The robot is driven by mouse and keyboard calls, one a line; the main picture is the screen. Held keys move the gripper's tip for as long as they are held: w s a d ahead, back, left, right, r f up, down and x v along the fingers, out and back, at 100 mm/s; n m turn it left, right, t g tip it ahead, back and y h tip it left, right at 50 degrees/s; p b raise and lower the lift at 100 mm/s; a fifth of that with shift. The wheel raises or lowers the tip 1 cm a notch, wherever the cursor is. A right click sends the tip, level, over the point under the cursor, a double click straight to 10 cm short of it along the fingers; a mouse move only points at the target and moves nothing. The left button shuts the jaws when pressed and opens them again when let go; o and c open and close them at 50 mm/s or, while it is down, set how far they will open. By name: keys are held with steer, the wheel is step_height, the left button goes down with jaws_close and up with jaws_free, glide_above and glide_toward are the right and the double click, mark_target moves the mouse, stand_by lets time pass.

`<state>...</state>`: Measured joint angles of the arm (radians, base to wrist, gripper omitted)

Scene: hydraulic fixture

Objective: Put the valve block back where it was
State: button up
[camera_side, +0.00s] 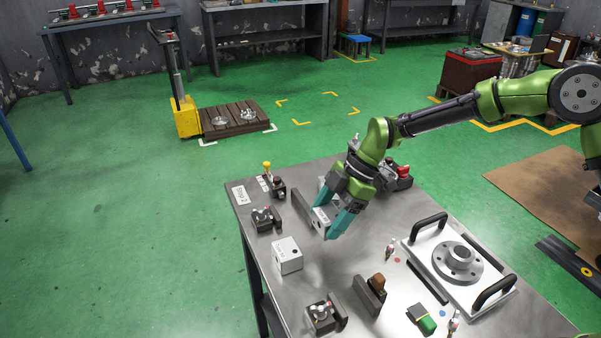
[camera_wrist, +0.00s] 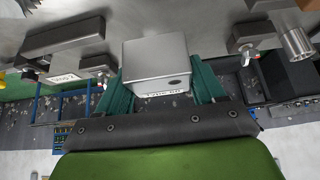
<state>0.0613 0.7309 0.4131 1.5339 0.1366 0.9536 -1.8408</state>
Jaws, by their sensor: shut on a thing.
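My gripper (camera_side: 323,221) has teal fingers and is shut on a pale grey block, which I take to be the valve block (camera_side: 320,220). The fingers hide part of it in the side view. In the wrist view the valve block (camera_wrist: 157,58) sits between both fingers, with a dark oval mark and a lettered label on its near face. I cannot tell whether it touches the metal table (camera_side: 340,272). A separate white box (camera_side: 287,257) with a dark hole stands on the table, left of and nearer than my gripper.
Dark clamp units stand at the table's left (camera_side: 264,219) and front (camera_side: 322,317). A brown-knobbed part (camera_side: 374,290) stands at the front middle. A white plate with a round flange (camera_side: 457,262) and black handles fills the right. A "Stop 2" sign (camera_side: 240,194) lies at the left corner.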

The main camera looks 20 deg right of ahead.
steer(key=shift+f, duration=2.95)
steer(key=shift+f, duration=0.1)
steer(key=o, duration=1.3)
steer(key=s+d+r+m+t+h, duration=0.1)
steer(key=s+d+r+m, duration=0.1)
steer(key=d+r, duration=0.45)
steer(key=s+d+r+m+h, duration=0.1)
steer(key=s+d+r+m, duration=0.15)
steer(key=r, duration=0.75)
steer(key=s+d+r+m+t+h, duration=0.1)
steer(key=s+d+r+m+t, duration=0.2)
steer(key=s+m, duration=0.5)
steer(key=s+d+r+m+t+h, duration=0.1)
steer(key=s+d+r+m+t, duration=0.2)
steer(key=s+d+m, duration=0.3)
steer(key=s+m, duration=0.3)
steer(key=s, duration=0.2)
steer(key=shift+r+h, duration=0.3)
steer(key=shift+r, duration=0.1)
